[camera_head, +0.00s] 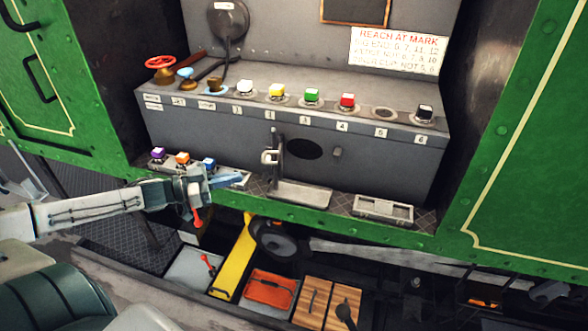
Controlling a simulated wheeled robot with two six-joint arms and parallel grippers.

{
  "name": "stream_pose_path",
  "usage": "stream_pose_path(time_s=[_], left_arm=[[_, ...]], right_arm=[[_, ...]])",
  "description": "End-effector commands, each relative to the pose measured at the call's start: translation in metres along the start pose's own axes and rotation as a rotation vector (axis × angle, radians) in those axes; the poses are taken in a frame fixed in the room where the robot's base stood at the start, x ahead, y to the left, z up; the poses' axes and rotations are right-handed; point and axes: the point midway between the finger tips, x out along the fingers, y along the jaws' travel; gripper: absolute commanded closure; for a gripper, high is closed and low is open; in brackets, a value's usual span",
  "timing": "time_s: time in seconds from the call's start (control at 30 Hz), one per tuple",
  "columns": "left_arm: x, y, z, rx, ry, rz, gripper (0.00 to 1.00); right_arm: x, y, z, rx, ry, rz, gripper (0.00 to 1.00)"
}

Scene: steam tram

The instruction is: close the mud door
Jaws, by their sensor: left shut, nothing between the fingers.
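The mud door (276,153) appears to be the narrow dark plate with a pale handle, seen nearly edge-on and standing open at the left of a dark oval hole (305,149). The hole is in the front face of the grey console (230,135). A small catch (337,152) sits right of the hole. My left gripper (236,180) is shut and empty, in front of the step, below and left of the door and apart from it. My right gripper is out of view.
Colored buttons (311,96) and a red handwheel (160,64) stand on the console top. Purple, orange and blue buttons (183,158) are near my left wrist. A tray (300,193) and a slotted box (383,210) lie on the ledge below the hole. Green panels (530,150) flank the opening.

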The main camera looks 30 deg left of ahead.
Motion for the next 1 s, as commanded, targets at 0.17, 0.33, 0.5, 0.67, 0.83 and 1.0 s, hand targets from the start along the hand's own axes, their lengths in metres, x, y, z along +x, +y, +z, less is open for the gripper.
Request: stream_pose_path(time_s=[0.17, 0.33, 0.5, 0.67, 0.83, 1.0], left_arm=[[0.014, 0.000, 0.004, 0.002, 0.004, 0.002, 1.00], [0.035, 0.000, 0.006, 0.003, 0.006, 0.003, 1.00], [0.052, 0.000, 0.002, 0.002, 0.007, 0.001, 1.00], [0.062, 0.000, 0.001, 0.001, 0.006, 0.003, 1.00], [0.074, 0.000, 0.001, 0.001, 0.007, -0.001, 1.00], [0.084, 0.000, -0.002, 0.000, 0.010, 0.001, 1.00]], right_arm=[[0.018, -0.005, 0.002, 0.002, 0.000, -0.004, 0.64], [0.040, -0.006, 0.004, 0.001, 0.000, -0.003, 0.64], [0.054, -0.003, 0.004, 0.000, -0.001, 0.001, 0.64], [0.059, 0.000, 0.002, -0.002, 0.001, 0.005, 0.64], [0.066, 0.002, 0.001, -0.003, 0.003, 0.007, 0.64], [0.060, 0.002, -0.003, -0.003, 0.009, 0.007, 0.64]])
